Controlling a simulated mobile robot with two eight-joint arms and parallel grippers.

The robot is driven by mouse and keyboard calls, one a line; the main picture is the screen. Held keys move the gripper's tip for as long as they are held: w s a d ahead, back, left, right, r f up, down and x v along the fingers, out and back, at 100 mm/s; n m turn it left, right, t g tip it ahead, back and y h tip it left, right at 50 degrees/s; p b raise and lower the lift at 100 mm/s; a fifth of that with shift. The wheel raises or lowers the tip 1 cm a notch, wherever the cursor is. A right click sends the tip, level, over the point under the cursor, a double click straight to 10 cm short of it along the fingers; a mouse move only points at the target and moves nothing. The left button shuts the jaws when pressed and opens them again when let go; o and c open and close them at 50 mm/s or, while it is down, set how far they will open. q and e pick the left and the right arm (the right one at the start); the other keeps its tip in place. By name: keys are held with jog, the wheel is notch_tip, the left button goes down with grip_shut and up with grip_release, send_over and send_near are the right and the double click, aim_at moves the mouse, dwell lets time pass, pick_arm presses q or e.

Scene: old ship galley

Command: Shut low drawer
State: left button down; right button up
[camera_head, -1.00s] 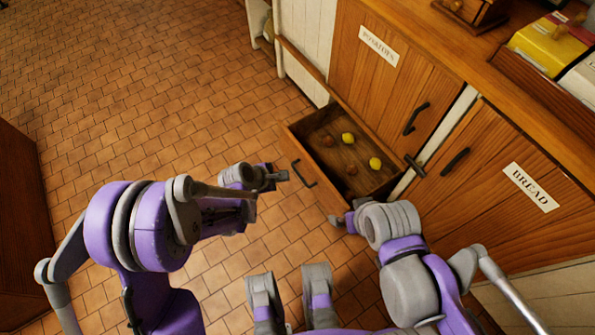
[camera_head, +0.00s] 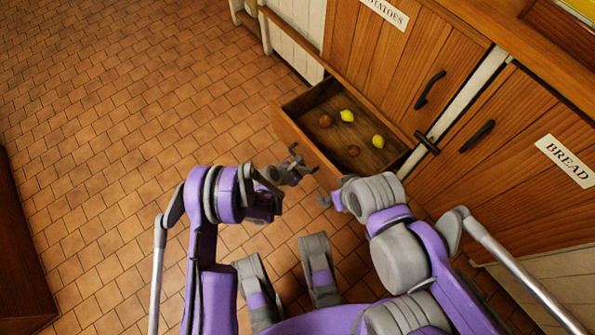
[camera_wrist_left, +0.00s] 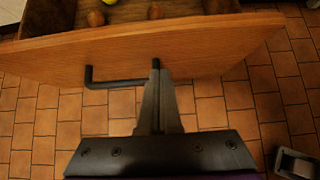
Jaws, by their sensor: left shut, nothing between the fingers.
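The low drawer (camera_head: 289,130) stands open, pulled out below the cabinet, and holds two yellow fruits (camera_head: 347,116) and two brown round ones (camera_head: 325,120). In the left wrist view its wooden front (camera_wrist_left: 60,52) and black bar handle (camera_wrist_left: 113,84) show. My left gripper (camera_head: 298,160) is at the drawer front, shut and empty. Its fingertips (camera_wrist_left: 156,68) overlap the right end of the handle in the picture; I cannot tell whether they touch. My right gripper (camera_head: 325,200) is low beside the drawer's near corner, partly hidden by its own wrist; its jaws are unclear.
Two wooden cupboard doors with black handles stand above and right of the drawer; one label reads BREAD (camera_head: 566,160). A counter (camera_head: 500,25) runs above. Tiled floor (camera_head: 130,120) is clear to the left. A dark wooden side (camera_head: 18,250) stands at far left.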

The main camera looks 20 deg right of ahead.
aim_at(321, 163)
pick_arm(q)
jog(key=d, duration=0.1)
jog(key=w+d, duration=0.1)
jog(key=d, duration=0.1)
jog(key=d+b, duration=0.1)
jog(key=shift+w+d+f, duration=0.25)
jog(key=shift+w+f, duration=0.1)
pick_arm(e)
jog(key=shift+w+f, duration=0.15)
jog(key=shift+f, duration=0.3)
